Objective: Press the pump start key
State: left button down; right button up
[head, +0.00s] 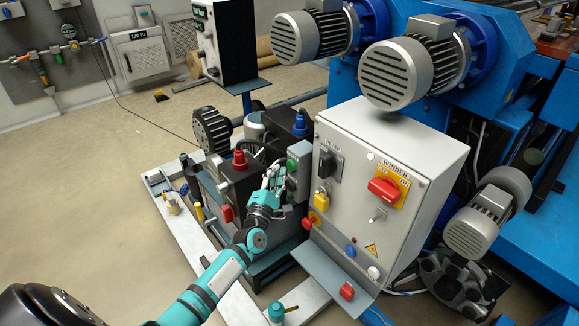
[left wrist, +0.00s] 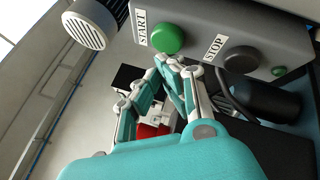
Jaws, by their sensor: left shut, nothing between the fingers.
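The pump's start key is a round green button (left wrist: 168,39) beside a START label, on a grey box (left wrist: 205,20) in the left wrist view. A dark button (left wrist: 241,59) beside a STOP label sits to its right. In the head view the green button (head: 291,165) shows small on the grey box. My left gripper (head: 276,170) is shut and empty, close in front of that box. In the left wrist view its fingertips (left wrist: 174,63) lie just below the green button; I cannot tell whether they touch it. My right gripper is not in view.
A grey winder cabinet (head: 354,230) with a red switch (head: 383,188) and yellow padlock (head: 321,197) stands right of my left gripper. The pump unit has a red cap (head: 239,158) and blue cap (head: 299,124). Open floor (head: 110,200) lies to the left.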

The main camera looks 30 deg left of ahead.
pick_arm(q)
jog(key=shift+w+d, duration=0.2)
jog(key=shift+w, duration=0.2)
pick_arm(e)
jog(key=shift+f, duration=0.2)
pick_arm(q)
jog(key=shift+w+d+b, duration=0.15)
jog(key=shift+w+b, duration=0.25)
jog(key=shift+w, duration=0.05)
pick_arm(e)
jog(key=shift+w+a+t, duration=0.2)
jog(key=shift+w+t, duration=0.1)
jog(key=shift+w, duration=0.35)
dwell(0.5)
pick_arm(q)
jog(key=shift+s+a, duration=0.3)
jog(key=shift+s, duration=0.5)
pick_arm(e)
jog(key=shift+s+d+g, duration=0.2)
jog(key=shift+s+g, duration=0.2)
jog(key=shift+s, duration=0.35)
